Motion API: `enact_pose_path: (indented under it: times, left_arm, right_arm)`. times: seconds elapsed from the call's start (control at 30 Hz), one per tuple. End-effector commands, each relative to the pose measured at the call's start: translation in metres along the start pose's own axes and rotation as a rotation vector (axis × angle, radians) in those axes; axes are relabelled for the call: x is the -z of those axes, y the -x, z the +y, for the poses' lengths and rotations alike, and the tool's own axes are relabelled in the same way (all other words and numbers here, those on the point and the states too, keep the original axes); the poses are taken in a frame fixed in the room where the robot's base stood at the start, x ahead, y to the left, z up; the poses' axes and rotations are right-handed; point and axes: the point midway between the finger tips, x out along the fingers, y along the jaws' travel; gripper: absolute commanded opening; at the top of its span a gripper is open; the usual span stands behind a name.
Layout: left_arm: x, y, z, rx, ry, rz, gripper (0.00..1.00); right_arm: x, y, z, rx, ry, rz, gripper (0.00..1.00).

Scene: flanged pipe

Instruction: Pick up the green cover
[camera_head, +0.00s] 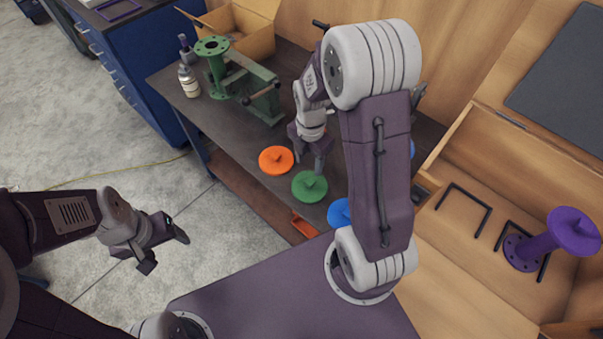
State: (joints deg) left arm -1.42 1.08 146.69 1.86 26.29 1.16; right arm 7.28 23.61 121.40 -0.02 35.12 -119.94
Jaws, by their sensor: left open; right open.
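The green cover (309,187) is a round disc with a small raised knob at its centre. It lies flat on the dark workbench (222,112), between an orange cover (276,160) and a partly hidden blue cover (339,213). My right gripper (308,163) points down just above and behind the green cover, with its fingers apart and one fingertip near the knob. I cannot tell whether it touches the knob. My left gripper (165,250) is open and empty over the floor at the left, away from the bench.
A green flanged pipe (216,67) stands by a green vise (262,98) at the back of the bench, next to a bottle (188,81) and a cardboard box (245,25). A purple flanged pipe (540,244) is at the right. My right arm hides part of the bench.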

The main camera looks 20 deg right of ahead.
Motion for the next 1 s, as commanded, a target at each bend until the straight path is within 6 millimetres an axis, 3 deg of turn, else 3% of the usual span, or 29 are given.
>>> enact_pose_path:
  times: [0.1,0.3,0.5,0.77,1.0]
  left_arm:
    - [0.000,0.001,0.000,0.000,0.000,0.000,0.68]
    - [0.000,0.002,0.000,0.000,0.000,0.000,0.68]
    - [0.000,0.003,0.000,0.000,0.000,0.000,0.68]
    - [0.001,0.007,0.000,0.000,0.000,0.000,0.68]
    - [0.001,0.007,0.000,0.000,0.000,0.000,0.68]
  right_arm:
    - [-0.001,-0.004,-0.001,0.001,-0.003,0.001,0.51]
    - [0.000,-0.034,-0.001,0.001,-0.003,0.001,0.51]
    - [0.000,-0.043,-0.001,0.001,-0.003,0.001,0.51]
    - [0.001,-0.086,-0.003,0.000,-0.003,0.001,0.51]
    - [0.000,-0.090,-0.002,-0.003,-0.003,-0.001,0.51]
